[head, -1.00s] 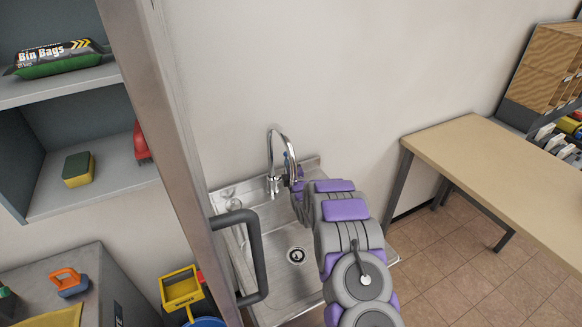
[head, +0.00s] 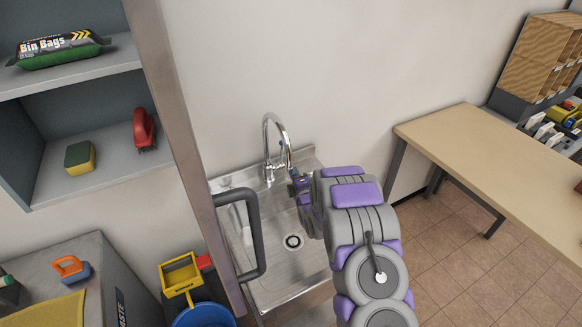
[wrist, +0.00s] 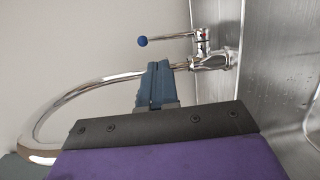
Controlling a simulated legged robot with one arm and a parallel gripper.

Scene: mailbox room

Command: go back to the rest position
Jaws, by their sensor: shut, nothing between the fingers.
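My gripper (wrist: 157,84) is shut and empty in the wrist view, with its blue-grey fingers together in front of the faucet. In the head view my purple and grey arm reaches over the sink, and its gripper end (head: 296,178) is small and partly hidden beside the faucet. The chrome faucet (head: 267,140) has a curved spout. In the wrist view the faucet (wrist: 80,88) lies sideways, with its blue-tipped lever (wrist: 165,38) beyond the fingers. Whether the fingers touch the faucet I cannot tell.
The steel sink (head: 285,275) lies below my arm. A grey door handle (head: 257,235) and its frame (head: 178,120) stand close on the left. A wooden table (head: 480,150) is at the right.

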